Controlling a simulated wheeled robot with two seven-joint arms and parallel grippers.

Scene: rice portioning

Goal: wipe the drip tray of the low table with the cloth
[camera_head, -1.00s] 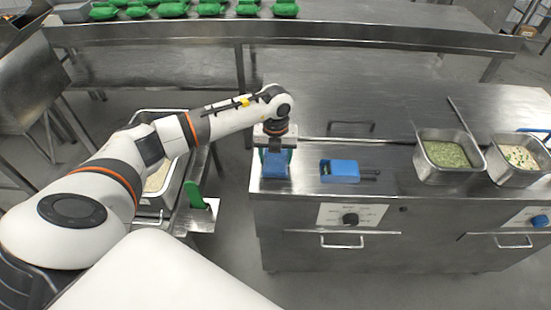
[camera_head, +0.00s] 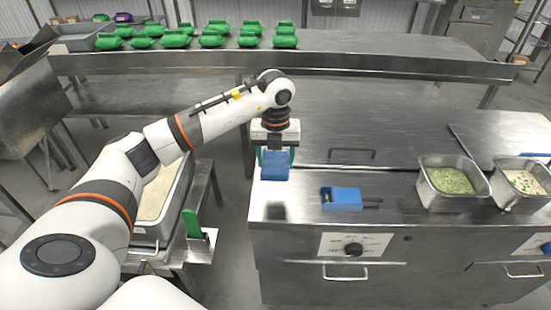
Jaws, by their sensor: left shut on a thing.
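My left gripper (camera_head: 276,152) is shut on the blue cloth (camera_head: 275,167), which looks like a small folded block. It holds the cloth above the left end of the steel counter (camera_head: 300,215), with a dark shadow on the counter below. The low table stands to the left of the counter, partly hidden behind my left arm. A shiny metal plate (camera_head: 203,249), which looks like the drip tray, lies at its front right. I cannot make out any spill on it. My right gripper is out of view.
A deep pan of rice (camera_head: 157,198) sits on the low table, with a green-handled tool (camera_head: 191,224) beside it. A blue holder (camera_head: 341,199) and two food pans (camera_head: 450,183) (camera_head: 522,182) stand on the counter. Green containers (camera_head: 208,36) line the back table.

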